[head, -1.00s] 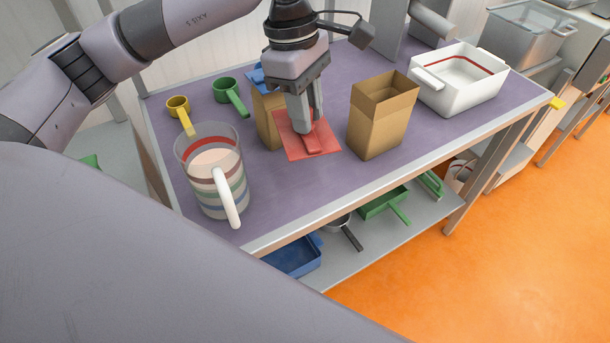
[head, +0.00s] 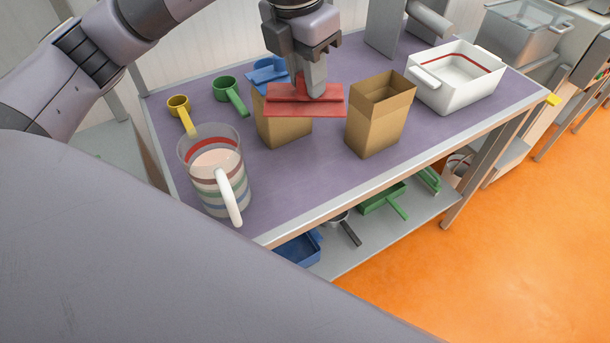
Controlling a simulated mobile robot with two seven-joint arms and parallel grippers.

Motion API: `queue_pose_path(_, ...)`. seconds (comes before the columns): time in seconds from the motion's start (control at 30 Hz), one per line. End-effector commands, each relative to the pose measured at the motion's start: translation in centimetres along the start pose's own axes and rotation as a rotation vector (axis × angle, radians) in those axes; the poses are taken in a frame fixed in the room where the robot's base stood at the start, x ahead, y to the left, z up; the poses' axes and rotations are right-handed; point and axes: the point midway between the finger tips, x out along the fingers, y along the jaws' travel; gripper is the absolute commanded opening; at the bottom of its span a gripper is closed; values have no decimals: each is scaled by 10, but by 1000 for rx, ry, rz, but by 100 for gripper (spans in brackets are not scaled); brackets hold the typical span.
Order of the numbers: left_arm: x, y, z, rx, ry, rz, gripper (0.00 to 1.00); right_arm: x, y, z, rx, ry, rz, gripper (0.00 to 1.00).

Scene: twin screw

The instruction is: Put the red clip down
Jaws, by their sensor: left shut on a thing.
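The red clip (head: 300,107) is a wide flat red plate with a raised ridge along it. My left gripper (head: 309,92) is shut on it and holds it up, in front of and over the top of the left brown paper bag (head: 284,132) in the head view. The clip hides that bag's top, and I cannot tell whether they touch. A second brown paper bag (head: 376,125) stands upright with its top open, to the right of the clip. My right gripper is not in view.
A blue clip-like thing (head: 268,74) shows behind the left bag. Green (head: 226,88) and yellow (head: 179,106) scoops, a striped measuring jug (head: 212,170) and a white bin (head: 455,85) stand on the purple table (head: 300,180). The table's front middle is clear.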

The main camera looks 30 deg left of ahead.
Motion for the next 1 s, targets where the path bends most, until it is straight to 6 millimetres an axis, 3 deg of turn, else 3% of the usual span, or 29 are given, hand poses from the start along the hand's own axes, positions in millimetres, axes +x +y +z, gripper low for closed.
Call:
queue_pose_path(0.2, -5, 1, 2, -119, 0, 21, 0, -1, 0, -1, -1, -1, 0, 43)
queue_pose_path(0.33, 8, 1, -1, -138, 5, 23, 0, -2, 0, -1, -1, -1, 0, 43)
queue_pose_path(0.8, 125, 1, -21, -137, 6, 23, 0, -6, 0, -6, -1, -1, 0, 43)
queue_pose_path(1.0, 148, 0, -24, -137, 2, 23, 0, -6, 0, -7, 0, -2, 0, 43)
